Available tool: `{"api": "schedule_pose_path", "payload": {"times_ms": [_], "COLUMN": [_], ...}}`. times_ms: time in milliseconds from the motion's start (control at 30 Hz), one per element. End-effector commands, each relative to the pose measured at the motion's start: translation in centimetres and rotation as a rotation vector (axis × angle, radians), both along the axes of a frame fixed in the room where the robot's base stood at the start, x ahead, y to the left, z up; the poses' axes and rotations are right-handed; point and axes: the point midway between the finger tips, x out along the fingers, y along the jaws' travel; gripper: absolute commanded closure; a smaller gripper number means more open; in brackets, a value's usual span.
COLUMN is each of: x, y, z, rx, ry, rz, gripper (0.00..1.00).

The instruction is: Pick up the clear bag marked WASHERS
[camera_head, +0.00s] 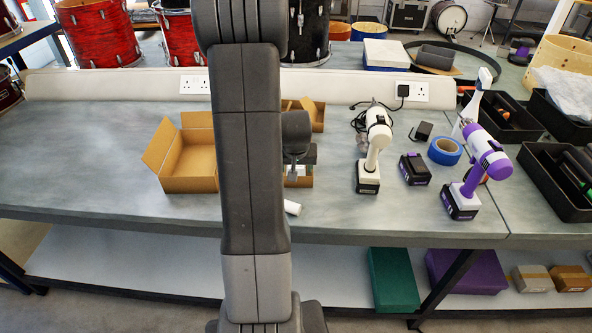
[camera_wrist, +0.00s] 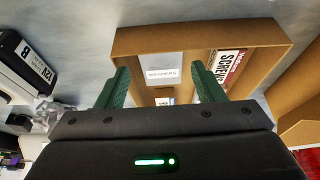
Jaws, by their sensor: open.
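In the wrist view a pale, see-through bag with a white label (camera_wrist: 162,73) that seems to read WASHERS lies in an open cardboard box (camera_wrist: 200,37). A packet marked SCREWS (camera_wrist: 228,64) lies beside it on the right. My gripper (camera_wrist: 160,84) is open, its green fingers on either side of the bag's label. I cannot tell whether they touch the bag; nothing is clearly held. In the head view my gripper (camera_head: 297,165) is over a small box (camera_head: 304,182), largely hidden by my arm. The bag cannot be made out there.
An open, larger cardboard box (camera_head: 190,168) stands left of my arm. A white drill (camera_head: 369,160) stands to the right, with a black battery (camera_head: 415,169), blue tape (camera_head: 444,151) and a purple drill (camera_head: 473,180) beyond. A white cylinder (camera_head: 292,208) lies near the bench's front edge.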

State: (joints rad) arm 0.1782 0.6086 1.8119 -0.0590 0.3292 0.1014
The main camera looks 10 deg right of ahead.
Motion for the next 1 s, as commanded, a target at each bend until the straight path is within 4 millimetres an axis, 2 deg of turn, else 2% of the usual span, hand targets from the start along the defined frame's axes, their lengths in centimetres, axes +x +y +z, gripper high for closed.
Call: {"api": "schedule_pose_path", "payload": {"times_ms": [433,800,933,1000], "x": [1.8,2.1,2.1,2.1], "y": [-0.4,-0.4,-0.4,-0.4], "z": [-4.0,-4.5,-4.5,-4.5], "rx": [0.002,0.001,0.001,0.001], "ry": [0.003,0.000,0.000,0.000], "rz": [0.000,0.000,0.000,0.000], "gripper": [0.38,0.38,0.64,0.67]}}
